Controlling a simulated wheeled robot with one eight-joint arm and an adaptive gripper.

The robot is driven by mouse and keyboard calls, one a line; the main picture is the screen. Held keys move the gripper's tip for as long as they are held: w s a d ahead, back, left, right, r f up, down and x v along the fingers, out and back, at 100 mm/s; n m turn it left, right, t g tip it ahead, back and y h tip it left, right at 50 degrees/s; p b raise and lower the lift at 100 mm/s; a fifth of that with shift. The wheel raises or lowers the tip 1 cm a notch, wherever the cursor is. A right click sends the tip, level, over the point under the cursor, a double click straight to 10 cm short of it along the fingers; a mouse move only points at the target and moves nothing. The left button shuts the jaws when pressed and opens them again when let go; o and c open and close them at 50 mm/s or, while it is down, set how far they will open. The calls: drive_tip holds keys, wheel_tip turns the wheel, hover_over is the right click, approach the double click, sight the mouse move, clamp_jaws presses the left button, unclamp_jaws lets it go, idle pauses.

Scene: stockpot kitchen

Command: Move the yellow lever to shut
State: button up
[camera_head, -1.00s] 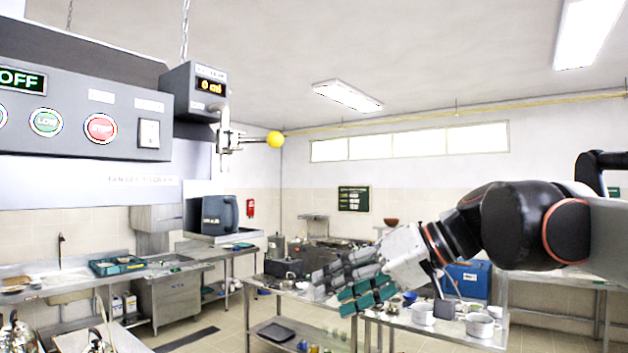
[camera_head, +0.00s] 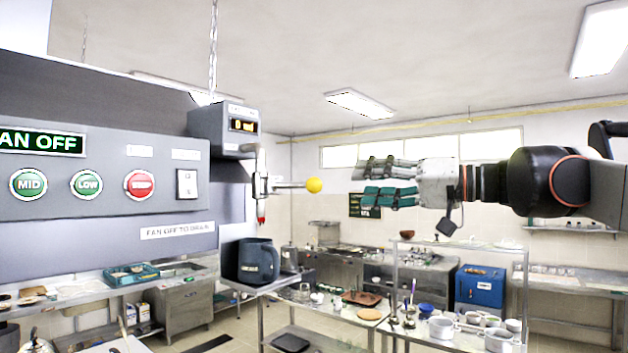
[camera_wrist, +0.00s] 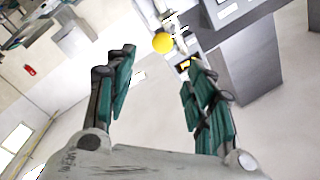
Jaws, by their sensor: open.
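The yellow lever's round knob (camera_head: 314,185) sits at the end of a metal rod that sticks out to the right from a bracket below a grey box (camera_head: 222,126) with a small yellow-lit display. My gripper (camera_head: 358,182) is to the right of the knob, fingers pointing left at it, empty and apart from it. In the wrist view the knob (camera_wrist: 162,43) shows beyond the gap between my two open fingers (camera_wrist: 158,75). The teal finger pads do not touch it.
A grey control panel (camera_head: 100,185) with a lit fan-off sign and several round buttons is left of the lever. The air around the knob looks clear.

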sight(314, 185)
drive_tip(key=x, duration=0.4)
drive_tip(key=p+x, duration=0.1)
drive_tip(key=x, duration=0.3)
drive_tip(key=p+x, duration=0.1)
drive_tip(key=x, duration=0.3)
drive_tip(key=shift+s+a, duration=0.2)
drive_tip(key=shift+a, duration=0.05)
drive_tip(key=shift+d, duration=0.15)
clamp_jaws()
